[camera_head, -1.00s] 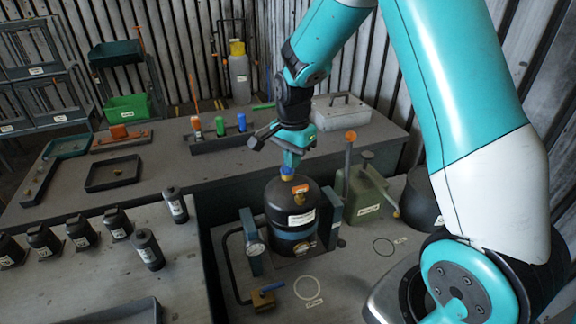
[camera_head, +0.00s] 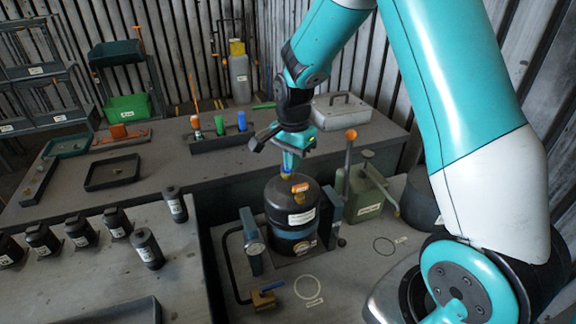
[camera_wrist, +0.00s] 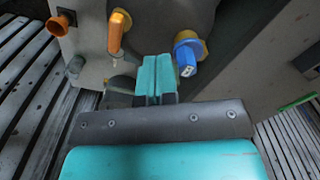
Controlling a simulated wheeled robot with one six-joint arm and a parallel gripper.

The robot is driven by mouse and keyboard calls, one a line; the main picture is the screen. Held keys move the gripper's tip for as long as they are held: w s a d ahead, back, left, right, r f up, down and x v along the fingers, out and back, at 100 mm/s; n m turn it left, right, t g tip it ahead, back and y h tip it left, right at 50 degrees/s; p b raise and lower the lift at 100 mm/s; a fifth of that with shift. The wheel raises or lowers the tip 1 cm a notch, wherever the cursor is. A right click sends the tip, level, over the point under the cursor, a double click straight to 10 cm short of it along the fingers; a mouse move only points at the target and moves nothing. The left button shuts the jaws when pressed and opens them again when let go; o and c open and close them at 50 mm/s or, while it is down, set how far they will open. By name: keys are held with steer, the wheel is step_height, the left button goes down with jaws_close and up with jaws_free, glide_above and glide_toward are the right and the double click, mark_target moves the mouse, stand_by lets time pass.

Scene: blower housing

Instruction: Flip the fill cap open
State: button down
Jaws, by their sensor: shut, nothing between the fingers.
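A black tank (camera_head: 291,210) with white labels and a blue band stands upright on the bench. On its top, a blue cap on a yellow collar shows just below my gripper (camera_head: 289,164); I take it for the fill cap (camera_head: 287,177). In the wrist view the blue fill cap (camera_wrist: 186,56) lies right of my shut, empty fingers (camera_wrist: 155,75). I cannot tell whether the fingers touch it or whether its lid is up. An orange lever (camera_wrist: 117,34) sits left of the fingers; it also shows in the head view (camera_head: 299,188).
A gauge post (camera_head: 251,238) and black pipe stand left of the tank. A green can (camera_head: 365,193) with an orange-topped rod stands close on the right. A valve with a blue handle (camera_head: 268,294) lies in front. A tray with coloured bottles (camera_head: 221,140) is behind.

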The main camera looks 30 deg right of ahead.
steer(key=shift+f+b, duration=0.7)
steer(key=shift+f, duration=0.65)
